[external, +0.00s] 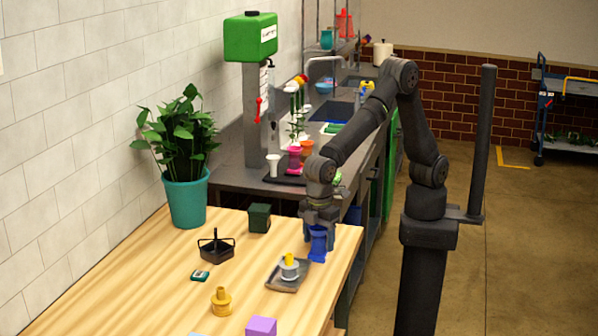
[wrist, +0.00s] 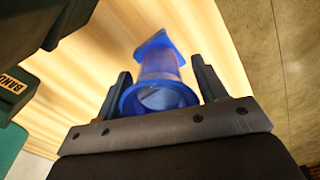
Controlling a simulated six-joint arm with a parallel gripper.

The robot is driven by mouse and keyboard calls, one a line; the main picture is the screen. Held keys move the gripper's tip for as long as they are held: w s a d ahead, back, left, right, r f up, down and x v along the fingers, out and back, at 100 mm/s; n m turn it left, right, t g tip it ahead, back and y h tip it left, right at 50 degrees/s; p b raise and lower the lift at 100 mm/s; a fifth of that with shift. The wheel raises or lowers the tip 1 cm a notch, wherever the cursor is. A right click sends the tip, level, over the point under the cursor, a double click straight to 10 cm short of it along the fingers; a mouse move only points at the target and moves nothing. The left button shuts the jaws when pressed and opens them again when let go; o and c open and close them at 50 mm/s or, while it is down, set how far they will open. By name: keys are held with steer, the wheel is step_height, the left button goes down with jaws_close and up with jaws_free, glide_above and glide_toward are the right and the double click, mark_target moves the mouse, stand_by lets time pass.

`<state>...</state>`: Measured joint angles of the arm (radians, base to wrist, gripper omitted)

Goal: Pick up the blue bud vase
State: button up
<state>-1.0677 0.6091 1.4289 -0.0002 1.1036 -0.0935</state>
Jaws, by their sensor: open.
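The blue bud vase (external: 318,244) stands near the far right corner of the wooden table (external: 130,290). In the wrist view the vase (wrist: 158,75) shows its round open mouth toward the camera and a squarish base beyond. My gripper (external: 319,225) is above and around the top of the vase in the external view. In the wrist view my gripper (wrist: 160,85) is open, with one finger on each side of the vase. A small gap shows beside the vase's body; whether a finger touches the rim, I cannot tell.
A grey tray (external: 290,284) with a yellow-topped item stands close to the vase. A dark green box (external: 259,218), a black basket (external: 216,246), a yellow item (external: 221,300) and a purple block (external: 261,327) are on the table. A potted plant (external: 187,200) stands at the back left.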

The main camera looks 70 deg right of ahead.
steer(key=c, duration=1.3)
steer(key=shift+r, duration=0.1)
